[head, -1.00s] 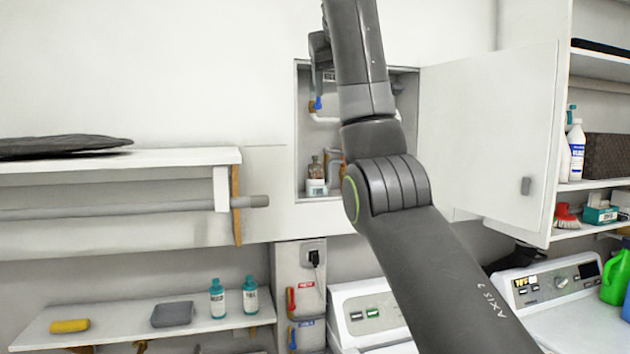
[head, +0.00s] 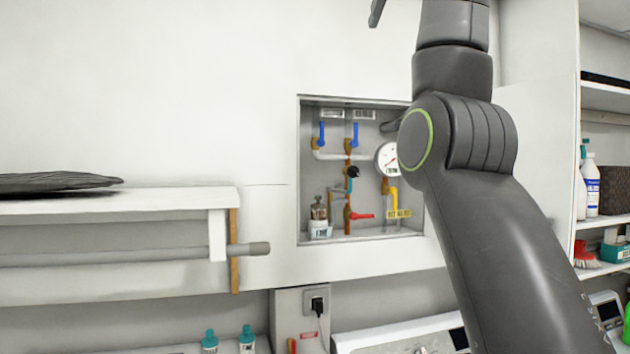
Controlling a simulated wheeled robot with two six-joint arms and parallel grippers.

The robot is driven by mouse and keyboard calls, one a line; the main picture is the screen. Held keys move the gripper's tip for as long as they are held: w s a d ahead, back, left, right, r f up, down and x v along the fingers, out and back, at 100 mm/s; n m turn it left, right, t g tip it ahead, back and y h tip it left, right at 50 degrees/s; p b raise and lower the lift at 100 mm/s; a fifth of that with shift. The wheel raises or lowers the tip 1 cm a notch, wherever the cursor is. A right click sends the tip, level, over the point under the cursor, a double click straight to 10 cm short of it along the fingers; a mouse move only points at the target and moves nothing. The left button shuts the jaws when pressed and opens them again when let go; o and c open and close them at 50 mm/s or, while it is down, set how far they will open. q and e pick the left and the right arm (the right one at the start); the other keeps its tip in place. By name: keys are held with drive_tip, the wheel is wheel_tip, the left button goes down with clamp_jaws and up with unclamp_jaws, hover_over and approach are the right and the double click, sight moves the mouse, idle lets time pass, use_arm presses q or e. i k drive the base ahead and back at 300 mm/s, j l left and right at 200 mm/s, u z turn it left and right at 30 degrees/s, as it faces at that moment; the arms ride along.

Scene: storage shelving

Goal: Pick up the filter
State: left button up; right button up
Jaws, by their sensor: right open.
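An open recessed wall cabinet (head: 310,238) holds pipes and valves. In its lower left corner stands a small canister (head: 319,213) with a metallic top and a pale labelled lower part. It looks like the filter, but I cannot tell for sure. My right arm rises across the right of the view, in front of the cabinet's right edge. Only a dark finger piece of my right gripper (head: 376,12) shows at the top edge, open, well above the cabinet and apart from the canister. The rest of that gripper is out of view. My left gripper is not in view.
Blue-handled valves (head: 354,134), a white round gauge (head: 389,159) and a red-handled valve (head: 361,215) crowd the cabinet. The open cabinet door (head: 545,130) is partly behind my arm. A shelf (head: 120,214) with a rod juts out at left.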

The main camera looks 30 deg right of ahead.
sight(318, 210)
drive_tip(key=i+l, duration=0.2)
drive_tip(key=i, duration=0.2)
drive_tip(key=i+l, duration=0.2)
drive_tip(key=i, duration=0.2)
drive_tip(key=i+l, duration=0.2)
drive_tip(key=i, duration=0.2)
